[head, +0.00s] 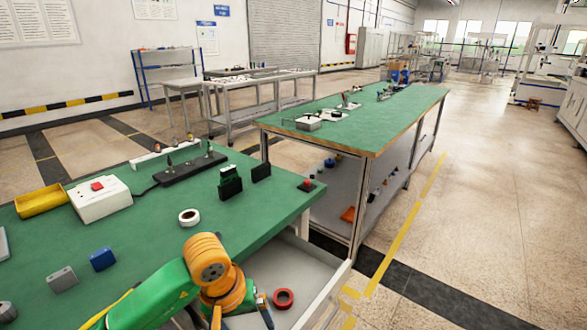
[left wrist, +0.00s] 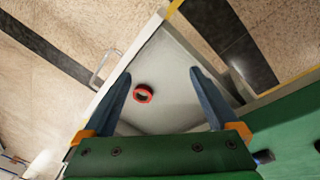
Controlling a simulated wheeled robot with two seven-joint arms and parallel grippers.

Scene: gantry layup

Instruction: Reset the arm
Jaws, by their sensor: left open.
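My left arm, green and orange, comes in at the bottom of the head view. Its gripper (head: 264,312) is over the open grey drawer (head: 312,268) at the table's front right; part of the gripper is cut off or hidden by the arm. In the left wrist view the two blue-grey fingers (left wrist: 160,73) are wide apart with nothing held between them. A red tape roll (head: 283,299) lies in the drawer, apart from the fingers; it also shows in the left wrist view (left wrist: 143,94). My right gripper is in neither view.
The green table (head: 150,222) holds a white tape roll (head: 189,217), a blue block (head: 102,259), a grey block (head: 62,279), a white box with a red button (head: 99,200) and a yellow bin (head: 41,201). A second green table (head: 370,125) stands behind. Floor on the right is clear.

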